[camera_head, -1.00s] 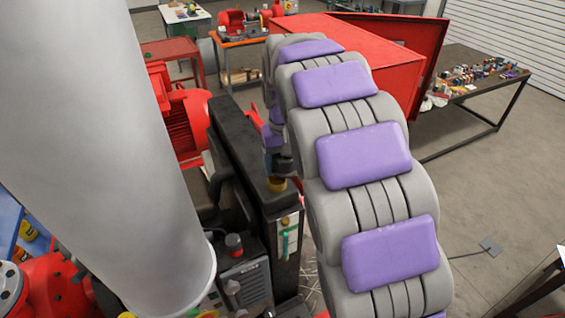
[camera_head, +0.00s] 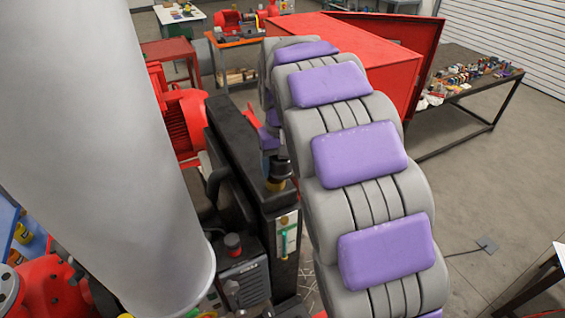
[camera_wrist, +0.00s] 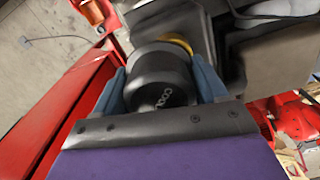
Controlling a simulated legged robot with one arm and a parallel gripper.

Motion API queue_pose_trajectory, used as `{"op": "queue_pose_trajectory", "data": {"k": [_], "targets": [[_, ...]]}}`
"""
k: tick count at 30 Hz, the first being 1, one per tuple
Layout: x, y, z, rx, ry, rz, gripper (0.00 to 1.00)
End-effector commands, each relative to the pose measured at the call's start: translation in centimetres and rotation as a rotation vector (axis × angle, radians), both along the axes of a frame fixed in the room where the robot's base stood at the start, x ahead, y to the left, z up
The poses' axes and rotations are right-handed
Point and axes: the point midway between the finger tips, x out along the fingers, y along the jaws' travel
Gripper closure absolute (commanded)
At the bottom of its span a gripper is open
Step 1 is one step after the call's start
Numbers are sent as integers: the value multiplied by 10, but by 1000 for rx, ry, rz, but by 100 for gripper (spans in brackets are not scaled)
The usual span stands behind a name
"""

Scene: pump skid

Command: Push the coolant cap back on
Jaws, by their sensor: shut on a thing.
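The coolant cap (camera_wrist: 160,80) is a black round cap with partly visible pale lettering, "COOL". It sits between the two blue fingers of my gripper (camera_wrist: 162,82) in the wrist view, and the gripper is shut on it. A brass-coloured filler neck (camera_wrist: 178,45) shows just past the cap's far edge, mostly hidden by it. In the head view, the cap (camera_head: 278,169) is a dark shape directly above the brass neck (camera_head: 275,186), on top of the tall black tank (camera_head: 242,150). Whether the cap is seated or only touching the neck cannot be told.
A red motor (camera_head: 186,122) stands left of the tank. A grey unit with a red knob (camera_head: 234,245) is at its lower left. A sight gauge (camera_head: 285,240) is on the tank's front. A red cabinet (camera_head: 335,45) and a cluttered bench (camera_head: 465,85) stand behind.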

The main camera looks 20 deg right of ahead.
Motion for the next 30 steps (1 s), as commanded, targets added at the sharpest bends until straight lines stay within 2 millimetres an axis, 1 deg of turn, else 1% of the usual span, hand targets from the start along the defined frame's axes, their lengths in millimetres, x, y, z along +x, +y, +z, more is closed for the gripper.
{"op": "queue_pose_trajectory", "data": {"k": [5, 16, 30], "targets": [[0, -1, -4, 1, 1, 0, 64], [1, -3, -3, 2, 3, 0, 64], [0, -1, 18, 1, 2, 0, 64]]}}
